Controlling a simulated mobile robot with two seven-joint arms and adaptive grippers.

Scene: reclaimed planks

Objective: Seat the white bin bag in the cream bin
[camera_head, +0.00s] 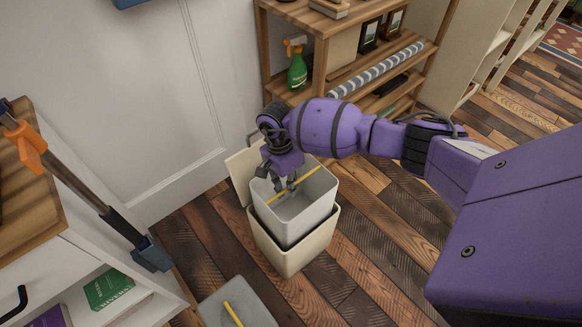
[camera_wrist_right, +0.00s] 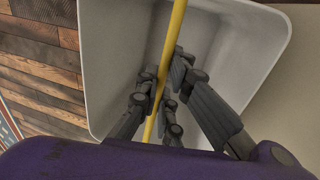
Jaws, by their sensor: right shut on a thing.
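The white bin bag (camera_head: 310,208) is a box-shaped, open-topped liner with a yellow strip (camera_head: 311,172) across its mouth. It stands partly inside the cream bin (camera_head: 287,260), its rim well above the bin's rim, with a dark gap between them. My right gripper (camera_head: 284,186) reaches into the bag's mouth from above and is shut on the yellow strip. The right wrist view shows the bag's pale inner walls (camera_wrist_right: 115,50) around the right fingers (camera_wrist_right: 163,95), which close about the strip. The bag's lower part is hidden in the bin. My left gripper is not in view.
A cream lid panel (camera_head: 243,172) stands at the bin's back left, near the white wall. A grey box-like item (camera_head: 245,298) with a yellow strip is in front. A wooden shelf (camera_head: 320,75) with a green spray bottle (camera_head: 297,72) stands behind. Plank floor is free at right.

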